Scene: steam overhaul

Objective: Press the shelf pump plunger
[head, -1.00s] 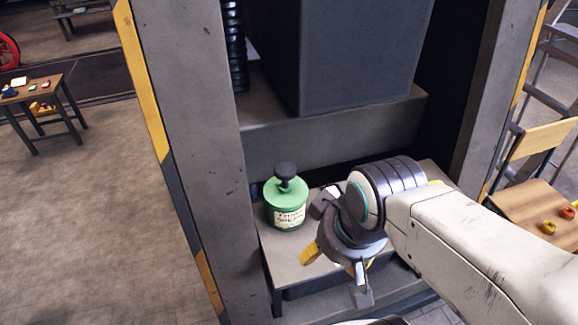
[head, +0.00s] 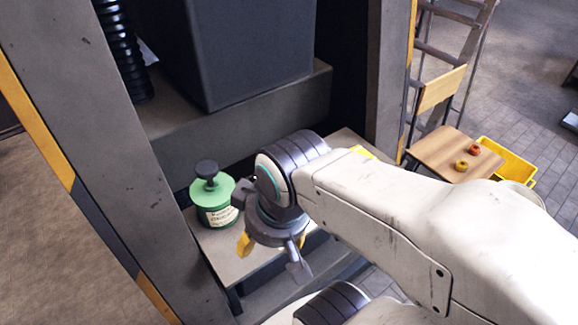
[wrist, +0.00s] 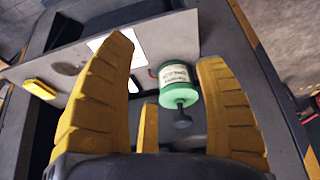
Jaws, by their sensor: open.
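The shelf pump is a green canister (head: 214,203) with a cream label and a dark round plunger knob (head: 207,169) on a short stem on top. It stands upright on the low grey shelf (head: 238,262). The knob stands clear above the lid. My gripper (head: 270,252) is just right of the canister in the head view, fingers pointing down. In the wrist view the green canister (wrist: 178,84) and its knob (wrist: 182,121) show between the yellow fingers of my open gripper (wrist: 165,75), nearer the right one. I cannot tell whether a finger touches it.
A grey post (head: 95,150) stands left of the shelf, and a dark box (head: 245,50) sits on the ledge above. In the wrist view a yellow object (wrist: 40,89) and a white sheet (wrist: 112,55) lie on the shelf. A wooden chair (head: 440,150) stands at right.

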